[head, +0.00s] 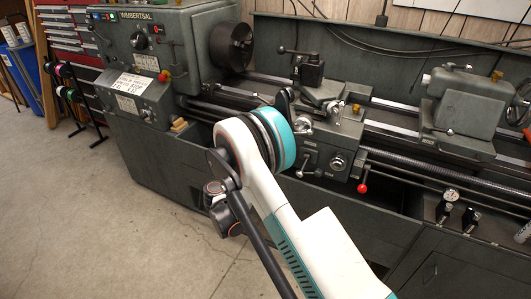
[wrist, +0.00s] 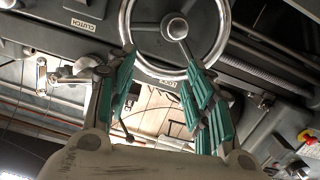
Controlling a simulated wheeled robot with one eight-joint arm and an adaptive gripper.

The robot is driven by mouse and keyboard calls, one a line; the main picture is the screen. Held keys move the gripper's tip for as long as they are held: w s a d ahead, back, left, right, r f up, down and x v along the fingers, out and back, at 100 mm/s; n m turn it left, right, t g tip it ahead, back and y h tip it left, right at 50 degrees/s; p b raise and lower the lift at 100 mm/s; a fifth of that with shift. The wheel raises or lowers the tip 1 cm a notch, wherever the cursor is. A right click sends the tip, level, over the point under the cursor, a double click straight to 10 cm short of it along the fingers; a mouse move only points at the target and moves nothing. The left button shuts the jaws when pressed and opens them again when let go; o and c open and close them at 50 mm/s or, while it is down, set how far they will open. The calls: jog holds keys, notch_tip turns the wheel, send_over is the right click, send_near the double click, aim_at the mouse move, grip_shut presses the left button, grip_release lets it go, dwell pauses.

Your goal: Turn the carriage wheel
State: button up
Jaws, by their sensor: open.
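The carriage wheel (wrist: 172,76) is a bright metal ring with a round hub and a spoke, at the top middle of the wrist view. My gripper (wrist: 160,60) is open, with its teal-padded fingers on either side of the wheel's lower rim in that picture. The fingertips overlap the rim in view; I cannot tell whether they touch it. Nothing shows held between the pads. In the head view, my arm covers the left part of the lathe carriage (head: 318,156), and the wheel cannot be made out there. My gripper is mostly hidden behind the arm.
The green-grey lathe has its headstock (head: 165,60) at left and tailstock (head: 462,100) at right. A red-knobbed lever (head: 363,188) hangs from the carriage beside the lead screw (head: 425,172). Clear concrete floor (head: 90,215) lies at front left.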

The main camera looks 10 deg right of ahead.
notch_tip(320, 180, down, 5)
jog(key=s+a+t, duration=0.1)
jog(key=a+t, duration=0.1)
jog(key=b+x, duration=0.2)
jog(key=x, duration=0.4)
jog(key=b+x, duration=0.2)
jog(key=x, duration=0.5)
jog(key=shift+w+d+f, duration=0.15)
jog(key=shift+d+f, duration=0.1)
grip_shut()
